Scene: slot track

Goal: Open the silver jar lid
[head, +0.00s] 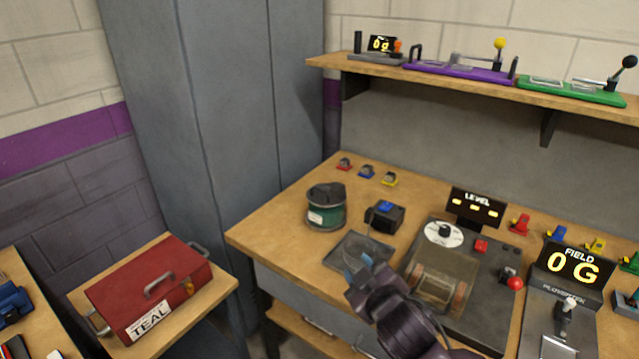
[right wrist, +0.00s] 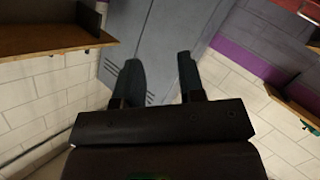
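A round green jar (head: 325,217) with a white label stands upright near the back left of the workbench. Its dark grey lid (head: 327,193) sits on top, with a raised grip. My right gripper (head: 359,269) is in front of the jar and to its right, apart from it, above a flat grey tray. Its fingers are spread with nothing between them, as the right wrist view (right wrist: 159,77) also shows. The jar is not in the right wrist view. My left gripper is not in view.
A small black box (head: 384,217) with a blue top stands just right of the jar. The grey tray (head: 350,247) lies in front. A console (head: 470,270) fills the bench further right. A red toolbox (head: 150,290) stands lower left. A shelf (head: 450,85) overhangs the back.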

